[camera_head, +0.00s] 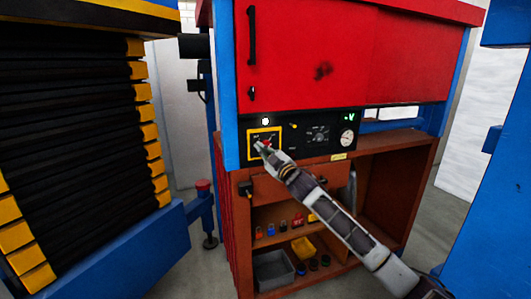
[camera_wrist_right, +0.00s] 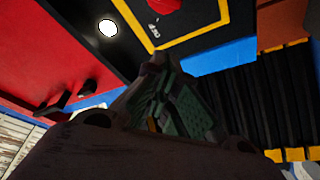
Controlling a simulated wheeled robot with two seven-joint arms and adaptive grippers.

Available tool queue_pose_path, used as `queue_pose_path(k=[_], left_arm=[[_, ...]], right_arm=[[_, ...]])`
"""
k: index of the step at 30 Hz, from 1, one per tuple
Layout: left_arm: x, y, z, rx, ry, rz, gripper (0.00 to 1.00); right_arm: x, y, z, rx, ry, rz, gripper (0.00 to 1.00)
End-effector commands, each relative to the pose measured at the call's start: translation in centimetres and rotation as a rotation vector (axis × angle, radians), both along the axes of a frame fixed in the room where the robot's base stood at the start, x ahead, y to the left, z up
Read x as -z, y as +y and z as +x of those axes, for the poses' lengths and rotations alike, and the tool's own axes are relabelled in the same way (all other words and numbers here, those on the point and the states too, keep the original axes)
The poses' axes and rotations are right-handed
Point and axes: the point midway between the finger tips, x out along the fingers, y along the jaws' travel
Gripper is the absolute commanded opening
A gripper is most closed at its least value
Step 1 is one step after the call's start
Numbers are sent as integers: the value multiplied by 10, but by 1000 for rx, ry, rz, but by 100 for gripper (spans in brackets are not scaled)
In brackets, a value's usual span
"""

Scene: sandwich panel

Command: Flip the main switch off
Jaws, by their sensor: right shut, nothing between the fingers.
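The main switch (camera_head: 266,141) is a red knob inside a yellow-framed square on the left of the black control panel (camera_head: 304,153). In the right wrist view the red knob (camera_wrist_right: 163,6) shows at the top edge, partly cut off, within the yellow frame (camera_wrist_right: 135,27). My right gripper (camera_head: 260,147) is shut and empty, its tip just in front of the lower part of the switch square. It also shows in the right wrist view (camera_wrist_right: 160,65), below the knob. I cannot tell whether it touches the knob. My left gripper is not in view.
A white round lamp (camera_head: 265,121) is lit above the switch. A dial (camera_head: 318,133) and a gauge (camera_head: 347,137) sit to its right. The red cabinet doors (camera_head: 350,60) are above, open shelves with small items below. A black bellows machine (camera_head: 70,130) stands at left.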

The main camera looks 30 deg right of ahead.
Motion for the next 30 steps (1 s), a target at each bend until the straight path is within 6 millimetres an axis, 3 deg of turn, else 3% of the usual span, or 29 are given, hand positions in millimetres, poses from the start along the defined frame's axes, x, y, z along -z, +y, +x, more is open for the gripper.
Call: queue_pose_path(k=[10,20,30], left_arm=[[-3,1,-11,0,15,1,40],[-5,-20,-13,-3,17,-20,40],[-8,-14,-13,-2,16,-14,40]], right_arm=[[-6,0,21,0,-1,0,0],[-11,0,40,0,-1,1,0],[-14,1,53,-1,-1,1,0]])
